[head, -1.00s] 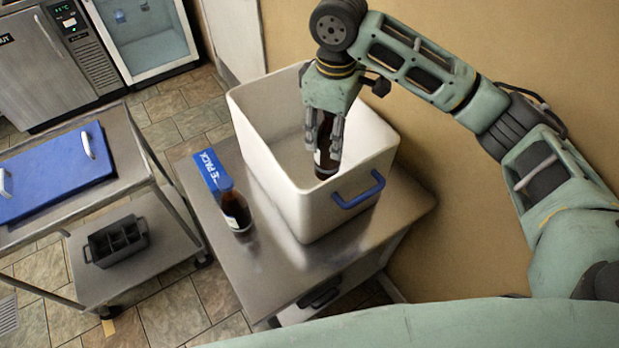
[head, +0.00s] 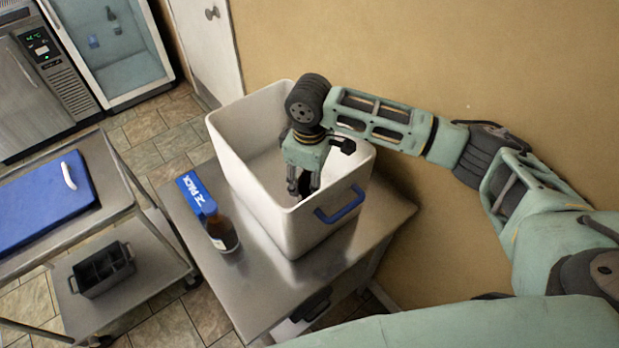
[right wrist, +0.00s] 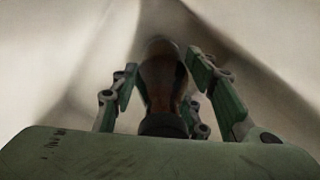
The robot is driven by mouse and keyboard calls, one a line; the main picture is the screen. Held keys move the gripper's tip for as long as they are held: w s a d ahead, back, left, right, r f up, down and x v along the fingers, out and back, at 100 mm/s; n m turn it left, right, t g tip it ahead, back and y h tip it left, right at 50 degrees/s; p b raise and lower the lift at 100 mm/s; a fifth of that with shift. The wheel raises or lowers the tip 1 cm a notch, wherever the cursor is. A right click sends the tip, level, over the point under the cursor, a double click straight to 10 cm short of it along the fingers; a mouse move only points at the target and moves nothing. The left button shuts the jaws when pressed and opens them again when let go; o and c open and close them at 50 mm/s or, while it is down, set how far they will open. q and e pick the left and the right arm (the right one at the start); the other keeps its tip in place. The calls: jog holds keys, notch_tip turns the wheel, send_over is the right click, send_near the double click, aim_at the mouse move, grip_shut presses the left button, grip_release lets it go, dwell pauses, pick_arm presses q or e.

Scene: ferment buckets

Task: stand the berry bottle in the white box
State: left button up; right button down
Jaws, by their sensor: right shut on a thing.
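A dark brown bottle (right wrist: 160,85) is between the fingers of my right gripper (head: 303,186), which is shut on it. In the head view it is mostly hidden by the gripper and the box wall. Its label does not show, so I cannot read whether it is the berry bottle. The gripper points down inside the white box (head: 278,215), near its right front wall. The wrist view shows pale box walls around the bottle. I cannot tell whether its base touches the box floor. My left gripper is not in view.
The box stands on a steel table (head: 245,280). Left of it are another brown bottle (head: 222,233) and a blue pack (head: 196,192). A cart (head: 118,195) at left holds a blue board (head: 40,190) and a dark crate (head: 103,270).

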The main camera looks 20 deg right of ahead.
jog(key=c, duration=1)
grip_release()
jog(key=shift+r, duration=0.45)
notch_tip(320, 180, up, 11)
jog(key=b, duration=0.3)
jog(key=shift+r, duration=0.15)
